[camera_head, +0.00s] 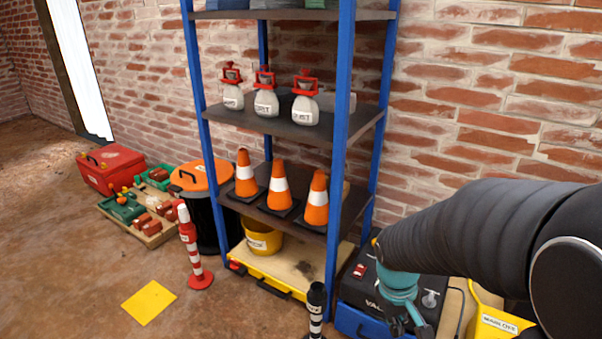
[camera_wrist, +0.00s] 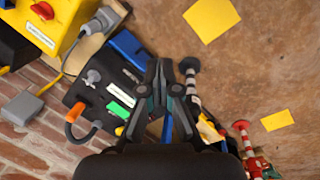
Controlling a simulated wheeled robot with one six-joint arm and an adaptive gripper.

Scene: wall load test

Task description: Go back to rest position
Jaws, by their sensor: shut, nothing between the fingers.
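My gripper (camera_head: 407,322) is at the lower right of the head view, at the end of my dark arm. It is empty and hangs in front of a black machine with a blue base (camera_head: 362,318). In the wrist view my gripper (camera_wrist: 162,66) points away from the camera, its fingers close together with nothing held. The black machine (camera_wrist: 88,84) lies to the left of the fingers there. A black-and-white post (camera_wrist: 190,72) stands just right of the fingertips, and I cannot tell how far apart they are.
A blue shelf rack (camera_head: 340,120) holds orange cones (camera_head: 280,188) and white spray bottles (camera_head: 266,102). A yellow box (camera_head: 495,325) stands at the lower right. A red-and-white post (camera_head: 190,245) and a yellow floor sheet (camera_head: 149,302) are at left.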

